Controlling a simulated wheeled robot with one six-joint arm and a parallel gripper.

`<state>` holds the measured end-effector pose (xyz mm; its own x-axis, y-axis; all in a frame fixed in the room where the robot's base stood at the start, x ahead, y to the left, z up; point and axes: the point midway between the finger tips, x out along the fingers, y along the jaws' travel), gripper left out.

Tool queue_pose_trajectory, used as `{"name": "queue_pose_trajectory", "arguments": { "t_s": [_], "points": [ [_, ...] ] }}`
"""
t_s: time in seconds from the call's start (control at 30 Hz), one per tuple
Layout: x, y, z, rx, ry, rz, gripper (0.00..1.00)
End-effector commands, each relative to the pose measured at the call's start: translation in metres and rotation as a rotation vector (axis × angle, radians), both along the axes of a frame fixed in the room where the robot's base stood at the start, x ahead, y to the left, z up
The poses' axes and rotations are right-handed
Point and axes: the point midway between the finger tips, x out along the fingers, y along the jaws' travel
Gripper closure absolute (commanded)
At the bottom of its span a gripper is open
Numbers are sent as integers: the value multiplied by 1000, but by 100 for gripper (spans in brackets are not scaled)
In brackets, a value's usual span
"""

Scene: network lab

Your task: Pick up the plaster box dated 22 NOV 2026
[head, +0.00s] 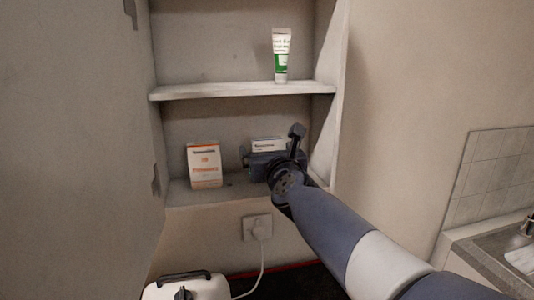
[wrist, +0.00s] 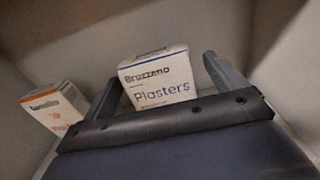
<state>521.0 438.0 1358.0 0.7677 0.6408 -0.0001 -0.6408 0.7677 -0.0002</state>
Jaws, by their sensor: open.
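A white plaster box (head: 268,143) stands on the lower shelf, mostly hidden behind my gripper in the head view. In the wrist view the box (wrist: 158,82) reads "Bruzzeno Plasters" in dark blue letters; no date can be read on it. My gripper (head: 271,148) is open in front of the box. In the wrist view the box shows between the two spread fingers of my gripper (wrist: 162,75), with nothing gripped. Whether the fingers reach past its sides is hard to tell.
A white and orange box (head: 205,166) stands left of my gripper on the lower shelf (head: 235,190). A white and green tube (head: 281,55) stands on the upper shelf (head: 230,90). Cabinet walls close in both sides. A plugged wall socket (head: 257,228) is below.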

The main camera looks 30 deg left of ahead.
Motion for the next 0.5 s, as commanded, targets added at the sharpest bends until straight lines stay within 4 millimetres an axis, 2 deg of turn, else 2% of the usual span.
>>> {"name": "queue_pose_trajectory", "arguments": {
  "t_s": [0.03,0.2,0.5],
  "points": [
    [5,5,7,-1,1,0,9],
    [17,15,3,-1,1,0,9],
    [20,18,2,0,0,0,9]
  ]
}}
